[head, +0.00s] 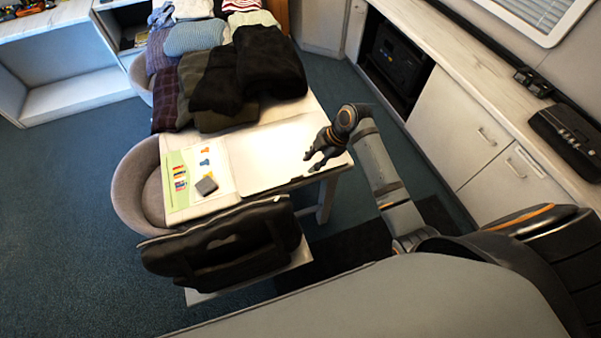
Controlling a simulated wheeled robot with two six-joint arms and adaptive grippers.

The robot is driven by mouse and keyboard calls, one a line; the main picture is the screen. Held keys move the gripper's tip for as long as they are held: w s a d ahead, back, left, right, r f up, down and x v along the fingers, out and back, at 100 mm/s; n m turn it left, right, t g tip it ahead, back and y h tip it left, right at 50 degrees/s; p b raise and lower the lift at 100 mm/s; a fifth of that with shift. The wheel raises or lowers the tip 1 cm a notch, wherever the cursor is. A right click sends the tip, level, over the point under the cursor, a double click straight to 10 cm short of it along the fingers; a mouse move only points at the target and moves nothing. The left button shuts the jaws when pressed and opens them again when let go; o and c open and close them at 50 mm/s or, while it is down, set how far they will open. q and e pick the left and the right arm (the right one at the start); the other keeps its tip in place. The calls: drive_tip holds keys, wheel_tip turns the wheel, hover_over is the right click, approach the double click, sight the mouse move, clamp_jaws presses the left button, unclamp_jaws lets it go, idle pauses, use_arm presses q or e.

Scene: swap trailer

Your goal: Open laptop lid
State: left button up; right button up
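A pale, flat closed laptop (268,156) lies on the white table (338,163), near its right side. My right gripper (311,162) comes in from the right and is over or beside the laptop's right edge. Its two dark fingers look spread, with nothing between them. I cannot tell whether the fingertips touch the lid. My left gripper is not in view.
A printed sheet (180,184) with a small grey block (206,186) lies left of the laptop. Folded clothes (268,62) are piled behind it. A black bag (225,245) stands in front. A grey chair (135,188) is at the left.

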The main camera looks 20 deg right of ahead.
sight(297, 177)
drive_tip(key=x, duration=0.8)
drive_tip(key=shift+a+f+p, duration=0.15)
drive_tip(key=shift+f+p, duration=0.2)
clamp_jaws()
